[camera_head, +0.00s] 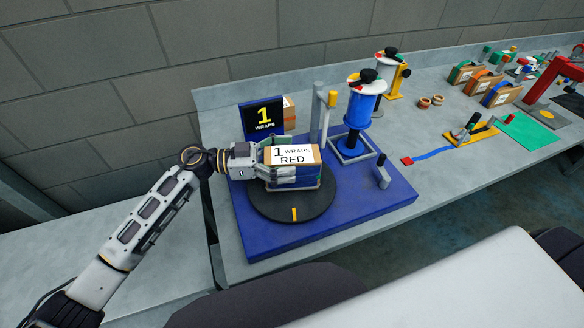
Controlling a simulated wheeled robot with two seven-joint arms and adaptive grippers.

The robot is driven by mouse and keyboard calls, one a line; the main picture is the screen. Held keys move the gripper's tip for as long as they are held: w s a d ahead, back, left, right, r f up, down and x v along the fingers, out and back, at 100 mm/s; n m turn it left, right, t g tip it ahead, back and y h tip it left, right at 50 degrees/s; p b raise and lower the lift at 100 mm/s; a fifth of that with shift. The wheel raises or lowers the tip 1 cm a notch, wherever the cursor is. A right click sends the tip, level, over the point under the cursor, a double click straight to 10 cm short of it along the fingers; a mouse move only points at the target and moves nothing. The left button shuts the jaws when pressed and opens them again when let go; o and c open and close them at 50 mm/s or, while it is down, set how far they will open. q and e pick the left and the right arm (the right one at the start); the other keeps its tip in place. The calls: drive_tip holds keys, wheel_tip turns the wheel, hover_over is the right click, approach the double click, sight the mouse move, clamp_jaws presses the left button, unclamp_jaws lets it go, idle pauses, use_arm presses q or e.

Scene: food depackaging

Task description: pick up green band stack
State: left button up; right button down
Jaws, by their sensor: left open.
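A green-banded brown box stack (461,73) stands at the far right of the table, beside orange-banded and blue-banded ones. Another box stack (293,156) with a "1 WRAPS RED" label sits on the black turntable (293,207); its side looks blue, with a little green near its right end. My left gripper (287,166) is open at the left side of this labelled stack, its fingers reaching along it. Contact is hard to tell. The green-banded stack is well away from my left gripper. My right gripper is out of view.
The turntable is on a blue base (372,196) with a blue roll post (361,108) and a "1 WRAPS" sign (262,118). An orange-banded stack (481,82), a blue-banded stack (500,93) and a red press (550,78) stand to the right.

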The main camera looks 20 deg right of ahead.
use_arm(q)
drive_tip(key=shift+r, duration=0.1)
drive_tip(key=c, duration=1.2)
drive_tip(key=shift+c, duration=0.2)
wheel_tip(320, 180, up, 18)
drive_tip(key=shift+b, duration=0.5)
drive_tip(key=shift+c, duration=0.3)
